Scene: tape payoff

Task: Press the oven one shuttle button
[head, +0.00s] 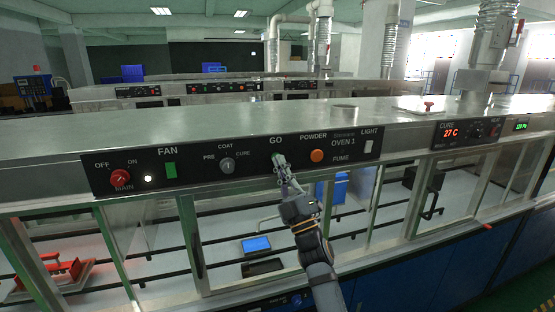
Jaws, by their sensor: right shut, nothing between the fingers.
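The black control panel (200,176) labelled OVEN 1 runs along the front edge of the oven's steel top. Below the GO label, a small green button (275,156) is mostly covered by my right gripper (279,161). The right gripper's fingers are shut and empty, with the tips at or very close to that button; I cannot tell whether they touch it. No button here is legibly labelled shuttle. My left gripper is not in view.
The panel also holds a red MAIN knob (120,178), a green FAN switch (170,170), a grey COAT knob (227,164), an orange POWDER button (317,155) and a white LIGHT switch (368,146). A CURE display (450,134) reads 27 C. Glass-fronted bays lie below.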

